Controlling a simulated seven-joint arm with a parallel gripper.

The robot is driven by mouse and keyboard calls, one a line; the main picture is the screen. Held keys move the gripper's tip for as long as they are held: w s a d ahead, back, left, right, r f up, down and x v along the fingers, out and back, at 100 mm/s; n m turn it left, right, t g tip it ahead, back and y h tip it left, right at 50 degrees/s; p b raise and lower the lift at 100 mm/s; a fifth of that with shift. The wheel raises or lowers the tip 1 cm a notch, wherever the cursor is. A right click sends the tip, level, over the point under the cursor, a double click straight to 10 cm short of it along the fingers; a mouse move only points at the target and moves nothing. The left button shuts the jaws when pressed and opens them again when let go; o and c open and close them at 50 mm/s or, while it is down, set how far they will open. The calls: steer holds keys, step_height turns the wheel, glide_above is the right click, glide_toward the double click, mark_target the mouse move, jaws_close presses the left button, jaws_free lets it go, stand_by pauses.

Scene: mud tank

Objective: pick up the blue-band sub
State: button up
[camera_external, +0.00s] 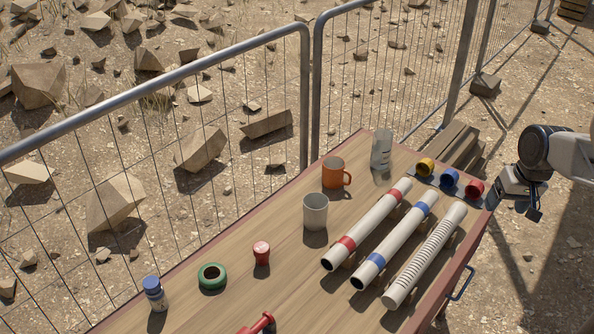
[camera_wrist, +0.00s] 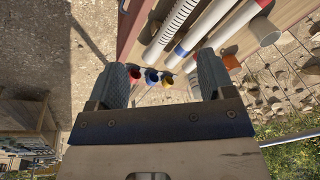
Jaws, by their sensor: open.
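The blue-band sub (camera_external: 398,236) is a pale tube with a blue band near each end. It lies on the wooden table between a red-banded tube (camera_external: 370,224) and a ribbed white tube (camera_external: 428,250). In the wrist view the blue-band sub (camera_wrist: 205,30) runs up and right, its near end close to the right finger. My gripper (camera_external: 515,207) is at the table's far right edge, beyond the tubes' far ends, apart from the sub. In the wrist view my gripper (camera_wrist: 162,60) has its fingers spread, with nothing held between them.
An orange mug (camera_external: 333,174), grey cup (camera_external: 315,212) and clear cylinder (camera_external: 381,150) stand left of the tubes. A metal fence (camera_external: 311,90) runs behind the table.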

steer(key=w+a+f+m+g+y, duration=0.15)
steer(key=w+a, duration=0.35)
steer(key=a, duration=0.8)
steer(key=w+a+f+m+g+y, duration=0.1)
steer(key=w+a+g+y, duration=0.15)
steer(key=w+a, duration=0.65)
steer(key=w+a+f+m+g+y, duration=0.1)
steer(key=w+a+m+y, duration=0.1)
steer(key=a, duration=1.4)
steer(key=m+g+y, duration=0.4)
steer(key=m+g, duration=0.1)
steer(key=m, duration=0.1)
glide_toward(156, 279)
steer(key=x, duration=0.4)
steer(key=shift+w+a+r+n, duration=0.15)
steer(key=shift+n, duration=0.1)
steer(key=shift+h, duration=0.3)
steer(key=shift+x, duration=1.25)
steer(key=shift+x, duration=2.65)
